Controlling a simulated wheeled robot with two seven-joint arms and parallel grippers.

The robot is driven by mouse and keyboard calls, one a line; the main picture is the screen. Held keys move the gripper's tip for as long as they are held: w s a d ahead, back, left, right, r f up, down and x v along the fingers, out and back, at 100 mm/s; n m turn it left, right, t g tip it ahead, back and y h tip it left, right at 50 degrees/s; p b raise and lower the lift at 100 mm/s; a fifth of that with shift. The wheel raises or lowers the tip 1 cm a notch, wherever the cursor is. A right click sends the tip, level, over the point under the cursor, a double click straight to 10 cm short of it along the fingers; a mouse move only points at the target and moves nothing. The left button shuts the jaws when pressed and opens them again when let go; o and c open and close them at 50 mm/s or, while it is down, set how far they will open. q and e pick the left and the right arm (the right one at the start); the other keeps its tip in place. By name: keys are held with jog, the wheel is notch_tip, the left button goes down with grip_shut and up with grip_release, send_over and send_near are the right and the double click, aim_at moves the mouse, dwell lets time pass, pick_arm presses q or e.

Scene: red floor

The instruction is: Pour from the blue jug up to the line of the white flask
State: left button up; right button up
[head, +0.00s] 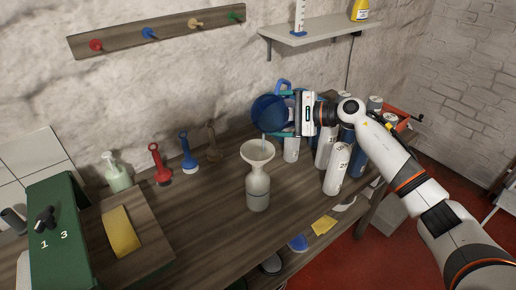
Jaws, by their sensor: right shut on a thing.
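The blue jug (267,113) is tilted above the workbench, its open mouth facing left and toward me. My right gripper (291,116) is shut on it from the right. The white flask (258,186) stands upright on the bench below, with a wide funnel-shaped mouth (257,151). The jug's lower lip is just above this mouth, apart from it. A thin pale streak shows between them, like a stream of liquid. The flask's lower part looks greyer, but I cannot clearly tell the level or the line. My left gripper is not in view.
Several white bottles (336,168) stand right of the flask, under my right arm. Red (159,166) and blue (187,155) bottles and a pale pump bottle (117,172) stand at the back left. A green box (62,225) is at left. The bench around the flask is clear.

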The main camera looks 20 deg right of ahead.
jog(key=shift+w+a+r, duration=0.1)
jog(key=shift+w+a, duration=0.05)
jog(key=shift+w, duration=0.05)
jog(key=shift+s+d+r, duration=0.1)
jog(key=shift+s+d, duration=0.05)
jog(key=shift+d, duration=0.05)
jog(key=shift+a, duration=0.1)
jog(key=shift+a, duration=0.15)
jog(key=shift+d, duration=0.2)
jog(key=shift+p, duration=0.3)
